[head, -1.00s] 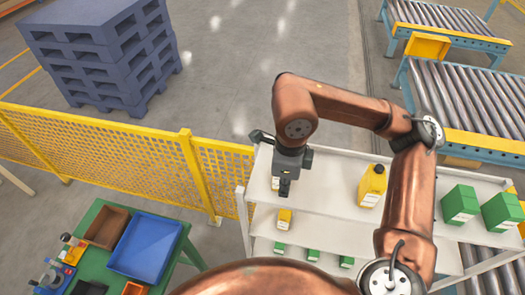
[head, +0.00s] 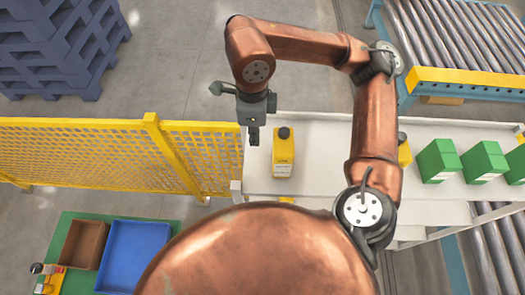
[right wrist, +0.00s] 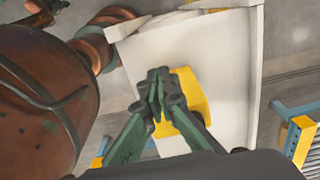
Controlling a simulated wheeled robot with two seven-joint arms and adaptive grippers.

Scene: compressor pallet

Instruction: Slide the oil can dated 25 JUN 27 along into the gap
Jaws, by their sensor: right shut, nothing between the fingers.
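A yellow oil can (head: 283,158) with a dark cap and a pale label stands upright on the white shelf's top board (head: 325,160), near its left end. A second yellow can (head: 404,154) further right is mostly hidden behind my right arm. No date is readable on either can. My right gripper (head: 254,138) is shut and empty, just left of the first can. In the right wrist view the closed fingers (right wrist: 157,92) are beside a yellow can (right wrist: 190,92) and overlap it; I cannot tell whether they touch. My left gripper is not in view.
Green boxes (head: 438,161) stand on the right part of the top board. Bare board lies between the two cans. A yellow mesh fence (head: 75,148) runs left of the shelf, with a blue tray (head: 133,255) below it. Roller conveyors (head: 470,40) are at the right.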

